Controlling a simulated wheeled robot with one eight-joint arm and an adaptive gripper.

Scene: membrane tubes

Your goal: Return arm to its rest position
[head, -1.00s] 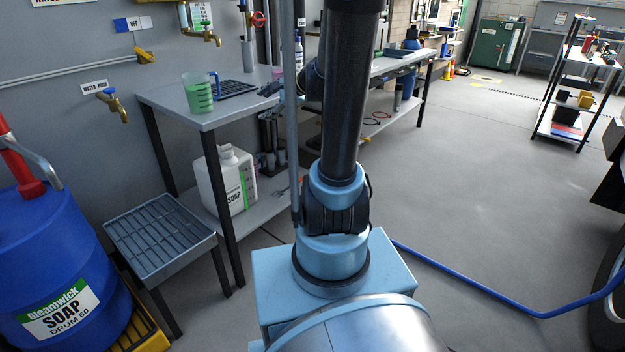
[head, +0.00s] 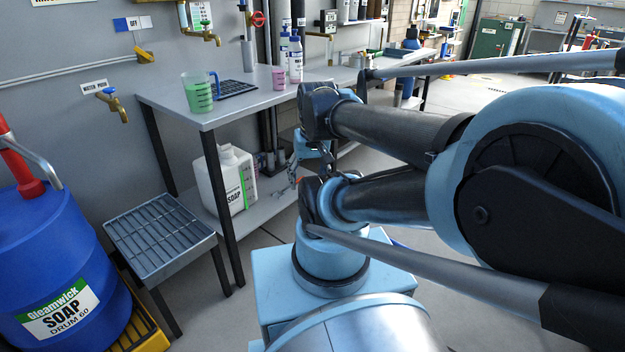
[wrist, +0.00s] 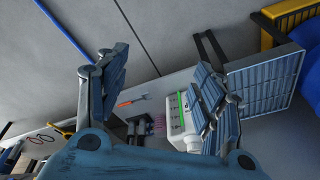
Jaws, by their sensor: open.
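My arm (head: 395,130) is folded in the head view, with its blue elbow joint large at the right. My gripper (wrist: 162,82) shows in the wrist view with its two blue fingers spread apart and nothing between them. In the head view, what seems to be the gripper (head: 308,150) is partly hidden behind the arm, beside the bench's front side. It looks apart from the bench and the soap jug.
The steel bench (head: 225,113) holds a green jug (head: 197,95) and a pink beaker (head: 279,78). A white soap jug (head: 228,180) stands on its lower shelf. A grated stand (head: 160,233) and blue soap drum (head: 55,265) are at left.

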